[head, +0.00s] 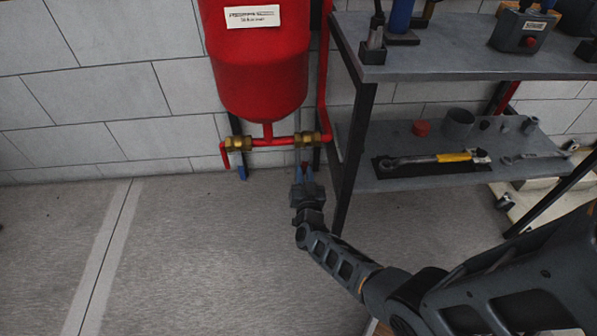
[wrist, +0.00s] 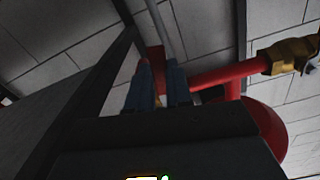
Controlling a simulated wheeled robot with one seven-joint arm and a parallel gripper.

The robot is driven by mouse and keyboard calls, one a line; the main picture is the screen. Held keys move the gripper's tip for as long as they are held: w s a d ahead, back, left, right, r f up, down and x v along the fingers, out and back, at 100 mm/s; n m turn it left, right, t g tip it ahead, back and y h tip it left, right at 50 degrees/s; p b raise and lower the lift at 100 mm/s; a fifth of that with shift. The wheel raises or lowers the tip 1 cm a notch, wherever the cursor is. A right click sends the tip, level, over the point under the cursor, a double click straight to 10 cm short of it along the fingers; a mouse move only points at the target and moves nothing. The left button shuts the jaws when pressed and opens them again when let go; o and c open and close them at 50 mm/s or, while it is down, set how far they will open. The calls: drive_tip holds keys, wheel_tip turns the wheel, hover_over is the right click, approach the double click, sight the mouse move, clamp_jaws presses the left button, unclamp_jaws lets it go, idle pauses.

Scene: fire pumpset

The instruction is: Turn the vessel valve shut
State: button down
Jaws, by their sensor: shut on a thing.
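The red vessel (head: 260,65) hangs against the wall, with a red pipe below it. A brass valve (head: 306,138) sits on the pipe at the right, with a short reddish handle hanging down from it. My gripper (head: 304,174) is below this valve, pointing up, its blue-grey fingers closed around the handle's lower end. In the wrist view, the fingers (wrist: 160,85) stand on either side of a narrow red piece (wrist: 157,58). The gripper body hides much of the valve there. A second brass valve (head: 238,143) is on the pipe's left end; it also shows in the wrist view (wrist: 290,55).
A grey shelf unit (head: 440,62) with a dark front leg stands close to the right of my gripper. Its lower shelf holds a yellow-handled wrench (head: 435,159) and several small parts. The floor (head: 190,250) to the left is clear.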

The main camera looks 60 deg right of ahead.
drive_tip(key=shift+s+d+f+n, duration=0.1)
drive_tip(key=shift+s+d+n, duration=0.2)
drive_tip(key=shift+n, duration=0.3)
drive_tip(key=shift+s+d+f+n, duration=0.15)
drive_tip(key=shift+s+n, duration=0.2)
drive_tip(key=shift+n, duration=0.25)
drive_tip(key=shift+r, duration=0.1)
drive_tip(key=c, duration=1)
unclamp_jaws()
drive_tip(key=shift+p, duration=0.3)
drive_tip(key=shift+p+v, duration=1.3)
drive_tip(key=shift+v, duration=2.6)
